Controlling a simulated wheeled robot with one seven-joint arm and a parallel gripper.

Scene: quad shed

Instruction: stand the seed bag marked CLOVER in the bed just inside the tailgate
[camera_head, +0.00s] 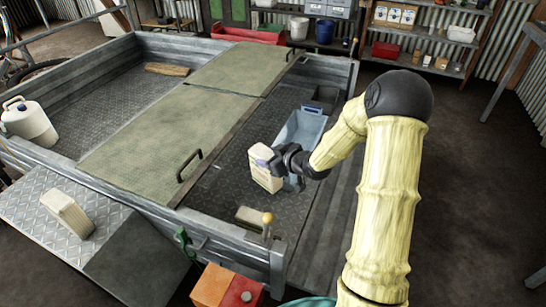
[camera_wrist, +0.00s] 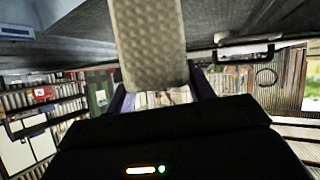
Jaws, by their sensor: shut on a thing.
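My gripper (camera_head: 284,160) is shut on a pale seed bag (camera_head: 263,178), held upright over the right part of the bed (camera_head: 218,187). The held bag fills the upper middle of the wrist view (camera_wrist: 150,45), between the fingers. I cannot read its marking, nor tell whether its base touches the bed floor.
A blue-grey tray (camera_head: 300,128) lies in the bed behind my gripper. Green cover panels (camera_head: 150,135) with a black handle span the bed's middle. A white jug (camera_head: 30,122) stands at left.

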